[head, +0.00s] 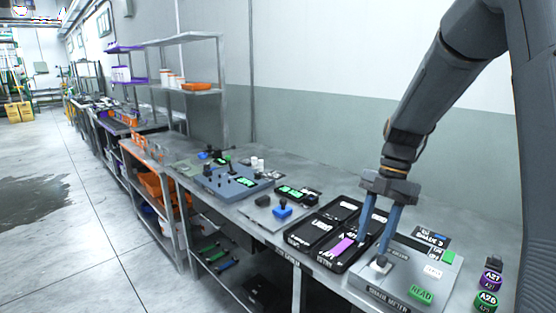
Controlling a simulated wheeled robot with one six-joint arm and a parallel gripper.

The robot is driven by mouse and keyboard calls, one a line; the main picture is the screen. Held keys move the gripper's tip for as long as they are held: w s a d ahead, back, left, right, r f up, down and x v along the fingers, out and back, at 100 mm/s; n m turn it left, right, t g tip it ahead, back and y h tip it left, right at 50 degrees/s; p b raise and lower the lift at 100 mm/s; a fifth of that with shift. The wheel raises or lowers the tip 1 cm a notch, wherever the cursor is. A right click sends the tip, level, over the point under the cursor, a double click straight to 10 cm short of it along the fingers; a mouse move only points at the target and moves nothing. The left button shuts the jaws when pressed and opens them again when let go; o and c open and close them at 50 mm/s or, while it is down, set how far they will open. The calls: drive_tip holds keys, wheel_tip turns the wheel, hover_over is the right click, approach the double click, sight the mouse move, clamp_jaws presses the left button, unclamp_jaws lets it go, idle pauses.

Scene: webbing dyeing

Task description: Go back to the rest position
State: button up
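My arm comes down from the upper right. My gripper (373,248) points down over the bench, at the left end of the grey shade meter (402,280). Its two blue-grey fingers are spread apart, and I see nothing held between them. The right fingertip is close to a small pale piece (379,265) on the meter; I cannot tell whether they touch. The left fingertip is by the edge of a black tray (318,250) in which a magenta strip (342,246) lies.
The meter carries a green READ button (421,293). Dark bottles (490,281) with purple and green labels stand at its right. Left along the bench are a blue-topped stamp (282,210) and a grey control panel (232,182). Open floor (100,230) lies left of the bench.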

drive_tip(key=m, duration=0.1)
drive_tip(key=s+f+m, duration=0.1)
drive_tip(key=s+m, duration=0.1)
drive_tip(key=shift+a+f+m+h, duration=0.15)
drive_tip(key=shift+a+m+h, duration=0.15)
drive_tip(key=shift+h, duration=0.1)
drive_tip(key=s+a+f+m+t+h, duration=0.1)
drive_tip(key=s+f+m+t, duration=0.1)
drive_tip(key=s+m, duration=0.4)
drive_tip(key=s+a+f+m+t+h, duration=0.1)
drive_tip(key=s+f+m, duration=0.2)
drive_tip(key=m, duration=1.2)
drive_tip(key=shift+s+a+f+t, duration=0.3)
drive_tip(key=shift+s+f+t, duration=0.1)
drive_tip(key=shift+s, duration=1.25)
